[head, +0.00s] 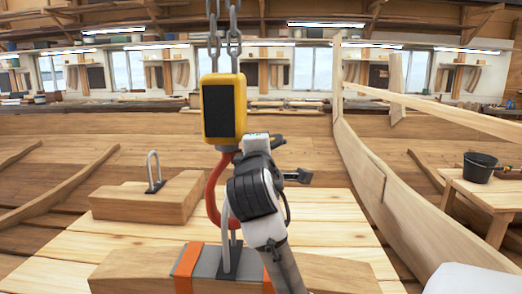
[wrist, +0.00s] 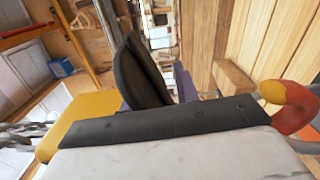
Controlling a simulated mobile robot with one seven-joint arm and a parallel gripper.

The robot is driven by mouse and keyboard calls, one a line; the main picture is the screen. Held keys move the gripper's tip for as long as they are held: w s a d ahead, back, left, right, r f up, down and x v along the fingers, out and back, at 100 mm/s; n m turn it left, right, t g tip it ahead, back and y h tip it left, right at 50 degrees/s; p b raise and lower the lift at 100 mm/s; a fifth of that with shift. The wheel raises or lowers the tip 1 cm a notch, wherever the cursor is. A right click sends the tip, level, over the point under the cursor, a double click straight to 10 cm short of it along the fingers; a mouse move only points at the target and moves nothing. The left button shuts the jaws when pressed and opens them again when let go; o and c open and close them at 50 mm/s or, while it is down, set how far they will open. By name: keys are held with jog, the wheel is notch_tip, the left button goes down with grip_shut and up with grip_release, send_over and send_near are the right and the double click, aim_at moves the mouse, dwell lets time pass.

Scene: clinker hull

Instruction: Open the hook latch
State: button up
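A yellow hoist block (head: 223,108) with a dark front panel hangs from chains in the head view. Below it hangs a red hook (head: 212,190); its right side and its latch are hidden behind my arm. My gripper (head: 290,160) is just right of the hook's upper part, its dark fingertips apart, with nothing seen between them. In the wrist view, the yellow block (wrist: 75,118) is at the left and part of the red hook (wrist: 297,117), with a yellow-orange end, is at the right. A dark finger (wrist: 142,72) stands between them. I cannot make out the latch.
A grey metal loop (head: 227,245) stands below the hook on a near timber with orange bands (head: 187,262). A second timber (head: 140,197) with a loop lies behind left. A curved plank (head: 400,215) and a side table (head: 480,190) with a black bucket (head: 479,167) are right.

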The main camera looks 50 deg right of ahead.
jog(key=shift+s+f, duration=0.1)
jog(key=b+v, duration=0.3)
jog(key=v, duration=1)
jog(key=shift+s+a+b, duration=0.2)
jog(key=shift+a+b, duration=0.2)
